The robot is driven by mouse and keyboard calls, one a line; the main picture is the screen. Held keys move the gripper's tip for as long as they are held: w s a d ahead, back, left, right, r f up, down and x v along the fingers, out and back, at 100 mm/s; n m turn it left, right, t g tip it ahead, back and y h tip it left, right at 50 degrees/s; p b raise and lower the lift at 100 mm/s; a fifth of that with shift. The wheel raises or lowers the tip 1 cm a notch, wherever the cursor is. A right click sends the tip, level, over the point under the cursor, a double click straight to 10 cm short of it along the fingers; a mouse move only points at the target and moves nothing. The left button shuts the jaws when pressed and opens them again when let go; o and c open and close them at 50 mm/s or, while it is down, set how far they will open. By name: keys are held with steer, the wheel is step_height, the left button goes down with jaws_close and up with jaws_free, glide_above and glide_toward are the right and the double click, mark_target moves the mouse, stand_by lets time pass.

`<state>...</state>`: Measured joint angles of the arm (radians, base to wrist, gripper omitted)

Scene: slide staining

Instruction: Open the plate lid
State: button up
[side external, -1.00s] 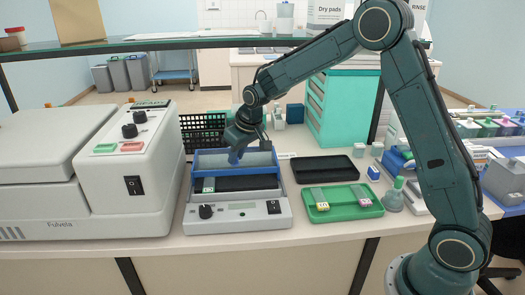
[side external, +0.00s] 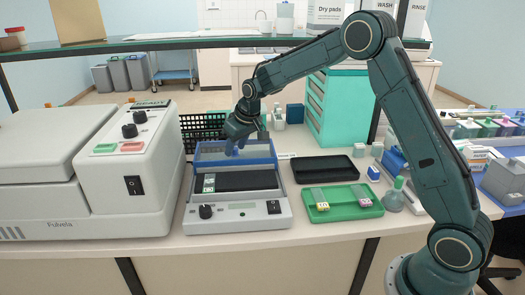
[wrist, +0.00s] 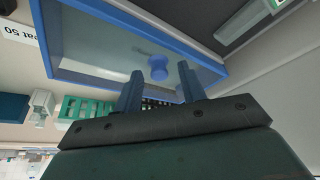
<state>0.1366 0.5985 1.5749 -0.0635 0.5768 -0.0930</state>
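The plate device (side external: 237,217) is a grey box with a dark heating surface (side external: 245,181) and a dial on its front. Its lid (side external: 205,149) is a clear panel in a blue frame, raised and tilted back over the rear of the plate. In the wrist view the lid (wrist: 95,58) shows with a blue knob (wrist: 158,74) on the panel. My gripper (side external: 236,148) is at the raised lid. In the wrist view its two fingers (wrist: 160,80) are spread apart on either side of the knob, with gaps visible. A labelled slide (side external: 209,183) lies at the plate's left.
A green tray (side external: 341,213) with two slides and a black tray (side external: 324,168) lie to the right. A large grey machine (side external: 135,180) stands close on the left. A black rack (side external: 200,128) is behind the plate, and a shelf crosses above.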

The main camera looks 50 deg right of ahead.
steer(key=shift+r, duration=0.1)
steer(key=v, duration=1.3)
steer(key=shift+r, duration=0.3)
steer(key=shift+s, duration=0.15)
steer(key=s+a+r, duration=0.2)
steer(key=s+r, duration=0.1)
steer(key=s, duration=0.6)
steer(key=s+a+r, duration=0.3)
steer(key=s, duration=0.6)
steer(key=s+f, duration=0.2)
steer(key=s, duration=0.6)
steer(key=s+a+f+t, duration=0.1)
steer(key=s+f, duration=0.2)
steer(key=s, duration=0.5)
steer(key=shift+s+a, duration=0.25)
steer(key=shift+s, duration=0.05)
